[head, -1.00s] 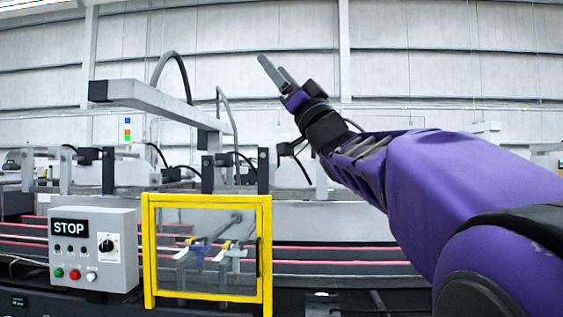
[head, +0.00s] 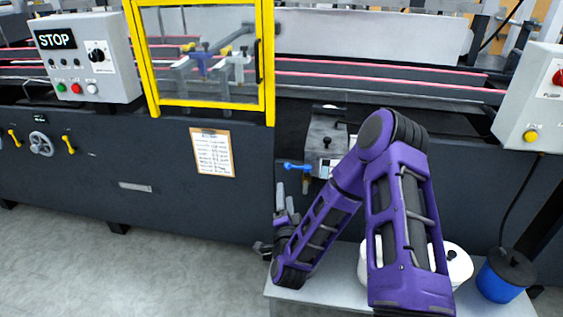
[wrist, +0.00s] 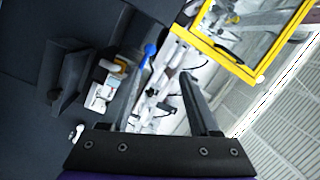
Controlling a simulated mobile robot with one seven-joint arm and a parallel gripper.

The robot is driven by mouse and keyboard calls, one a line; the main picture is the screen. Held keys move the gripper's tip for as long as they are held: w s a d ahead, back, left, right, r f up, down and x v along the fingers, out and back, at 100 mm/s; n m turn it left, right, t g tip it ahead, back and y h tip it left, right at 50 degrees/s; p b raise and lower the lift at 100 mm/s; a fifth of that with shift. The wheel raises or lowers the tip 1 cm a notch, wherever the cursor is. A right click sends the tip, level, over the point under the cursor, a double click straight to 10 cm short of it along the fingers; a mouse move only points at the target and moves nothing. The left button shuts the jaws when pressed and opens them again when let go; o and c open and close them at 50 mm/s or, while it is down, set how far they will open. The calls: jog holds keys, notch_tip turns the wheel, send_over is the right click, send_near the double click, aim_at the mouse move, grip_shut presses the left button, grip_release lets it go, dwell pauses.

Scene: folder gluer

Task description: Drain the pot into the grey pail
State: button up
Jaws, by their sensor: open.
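The pot (head: 325,140) is a grey metal box with a dark knob on its front, set against the machine. A blue lever (head: 293,166) sticks out to the left at its foot, above a small brass-coloured outlet (head: 305,186). The blue lever also shows in the wrist view (wrist: 150,50), near my fingertips. My gripper (head: 283,191) is open and points upward, below and left of the lever, with nothing between its fingers. I cannot make out a grey pail; my arm hides part of the bench.
A light grey bench (head: 325,287) stands below my arm. White containers stand on it, partly hidden; one is at the right (head: 458,265). A blue pail (head: 503,280) with a black lid is further right. A yellow-framed guard (head: 269,60) and a clipboard (head: 212,152) are left of the pot.

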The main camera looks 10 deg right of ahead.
aim_at(288, 169)
jog(key=shift+m+h, duration=0.3)
jog(key=shift+m, duration=0.2)
jog(key=w+d, duration=0.1)
jog(key=w, duration=0.4)
jog(key=w+d, duration=0.1)
jog(key=w, duration=0.4)
jog(key=w+d+f+b, duration=0.1)
jog(key=w, duration=0.5)
grip_shut()
dwell(0.7)
